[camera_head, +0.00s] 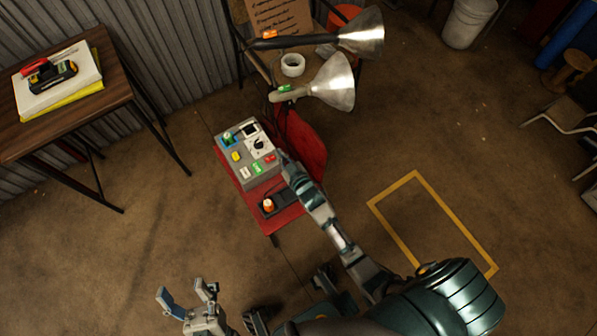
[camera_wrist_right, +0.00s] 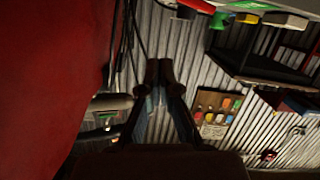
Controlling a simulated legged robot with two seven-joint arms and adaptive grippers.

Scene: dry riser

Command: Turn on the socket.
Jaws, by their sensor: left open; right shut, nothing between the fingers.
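A grey control box (camera_head: 239,172) sits on a red seat (camera_head: 284,216). Whether the socket is on cannot be told. My right gripper (camera_head: 283,157) is shut and empty at the box's right edge; touching or apart is unclear. In the right wrist view its fingertips (camera_wrist_right: 160,68) are together. My left gripper (camera_head: 187,292) is open and empty, low and well away from the box.
A black unit with an orange-white knob (camera_head: 268,204) lies in front of the box. The red backrest (camera_head: 310,150) rises beside my right arm. Two metal lamps (camera_head: 334,82) stand behind. A wooden table (camera_head: 112,79) is at left. Floor around the yellow rectangle (camera_head: 396,232) is clear.

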